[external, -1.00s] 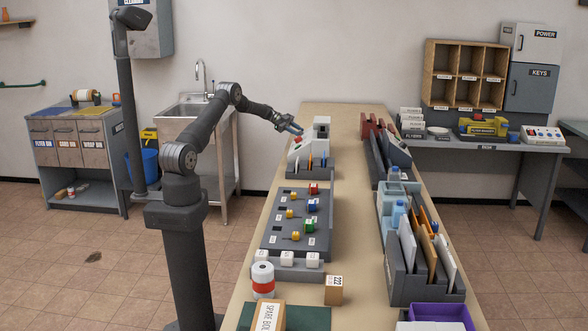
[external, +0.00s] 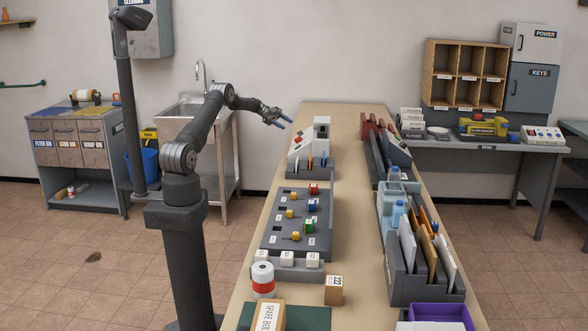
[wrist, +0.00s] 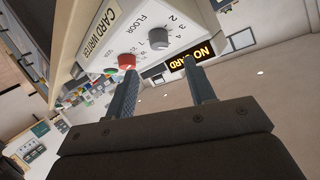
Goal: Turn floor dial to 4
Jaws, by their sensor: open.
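The card writer (external: 303,150) is a pale, sloped box at the far end of the long table. In the wrist view its white panel (wrist: 107,45) bears a red knob (wrist: 127,62) and a grey knob (wrist: 159,40). The word FLOOR and the digits 2, 3 and 4 stand around the grey knob; its pointer is too small to read. A NO CARD display (wrist: 191,60) glows beside it. My gripper (external: 286,121) is open and empty, above and left of the card writer. In the wrist view its fingers (wrist: 160,72) stand apart, touching neither knob visibly.
A grey panel (external: 275,218) with coloured knobs lies nearer on the table. A rack of envelopes (external: 418,285) and dark red-and-grey holders (external: 378,160) line the right edge. A bare strip of table (external: 352,220) runs between the rows.

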